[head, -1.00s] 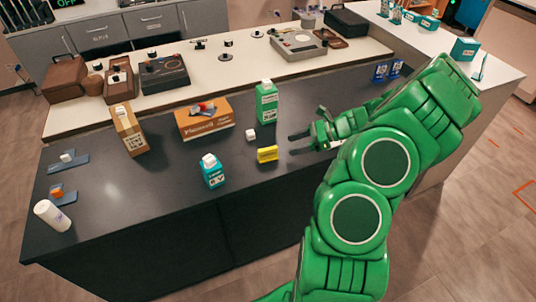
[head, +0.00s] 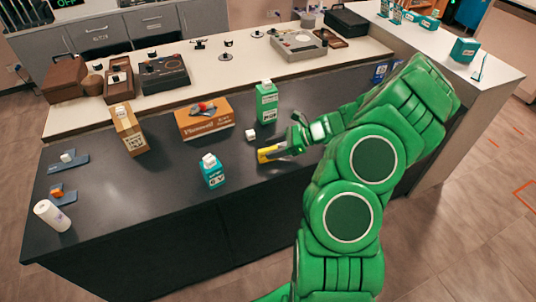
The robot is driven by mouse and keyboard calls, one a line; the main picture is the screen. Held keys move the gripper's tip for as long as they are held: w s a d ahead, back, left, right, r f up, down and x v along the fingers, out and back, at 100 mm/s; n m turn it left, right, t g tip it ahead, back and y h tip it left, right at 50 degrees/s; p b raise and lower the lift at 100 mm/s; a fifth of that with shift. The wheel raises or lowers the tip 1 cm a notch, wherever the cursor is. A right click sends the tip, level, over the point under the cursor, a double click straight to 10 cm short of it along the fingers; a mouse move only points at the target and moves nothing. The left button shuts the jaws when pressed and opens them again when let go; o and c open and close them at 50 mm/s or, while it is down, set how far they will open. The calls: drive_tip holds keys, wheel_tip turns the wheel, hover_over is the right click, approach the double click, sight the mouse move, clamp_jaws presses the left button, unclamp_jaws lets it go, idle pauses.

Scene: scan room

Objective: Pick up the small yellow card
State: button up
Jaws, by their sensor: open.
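The small yellow card (head: 268,154) is a little yellow block on the dark counter (head: 130,200), right of the teal carton. My gripper (head: 272,148) is open and has come to the card from the right. Its fingers reach over or beside the card and hide its right part. I cannot tell whether the fingers touch it.
A teal carton (head: 212,171) stands left of the card. A small white cube (head: 250,134) and a green carton (head: 267,102) are behind it. An orange box (head: 205,119) lies further left, beside a brown carton (head: 129,130). The front-left counter is mostly clear.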

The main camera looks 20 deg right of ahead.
clamp_jaws()
idle(0.4)
